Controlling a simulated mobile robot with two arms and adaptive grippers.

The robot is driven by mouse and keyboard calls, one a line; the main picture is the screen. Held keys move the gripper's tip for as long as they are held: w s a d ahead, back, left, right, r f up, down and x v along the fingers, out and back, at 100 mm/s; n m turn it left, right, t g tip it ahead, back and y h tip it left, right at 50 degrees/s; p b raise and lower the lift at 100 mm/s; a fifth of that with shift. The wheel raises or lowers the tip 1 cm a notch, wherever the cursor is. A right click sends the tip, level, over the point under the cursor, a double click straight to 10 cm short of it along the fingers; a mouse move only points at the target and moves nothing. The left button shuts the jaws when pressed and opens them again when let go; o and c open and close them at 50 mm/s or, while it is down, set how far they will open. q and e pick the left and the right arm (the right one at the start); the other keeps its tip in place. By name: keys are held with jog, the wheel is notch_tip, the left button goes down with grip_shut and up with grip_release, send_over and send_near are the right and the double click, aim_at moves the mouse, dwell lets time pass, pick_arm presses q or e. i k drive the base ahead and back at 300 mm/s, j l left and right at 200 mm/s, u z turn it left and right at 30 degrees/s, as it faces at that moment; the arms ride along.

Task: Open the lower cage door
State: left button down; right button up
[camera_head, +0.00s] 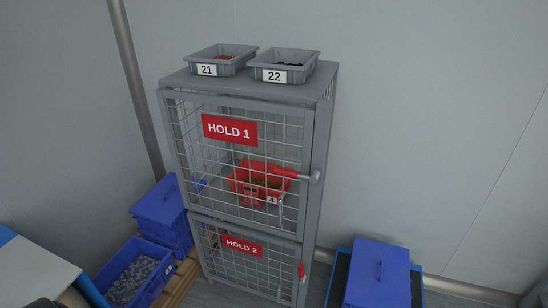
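A grey wire-mesh cage cabinet stands against the wall, with an upper and a lower door. The lower cage door (238,264), with a red HOLD 2 sign (242,246), looks shut. A red handle (301,271) sits at its right edge and points roughly up and down. The upper cage door (245,143) carries a red HOLD 1 sign (229,129) and looks shut. Its red handle (287,172) lies roughly level. The lowest part of the lower door is cut off by the frame's bottom edge. Neither of my grippers shows.
Grey bins 21 (221,60) and 22 (284,66) sit on the cabinet. A red bin (259,184) is behind the upper door. Blue crates (163,214) stand left, one with grey pieces (131,280). A blue lidded box (378,273) stands right of the cabinet.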

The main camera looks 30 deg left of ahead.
aim_at(249, 248)
jog(key=u, duration=1.25)
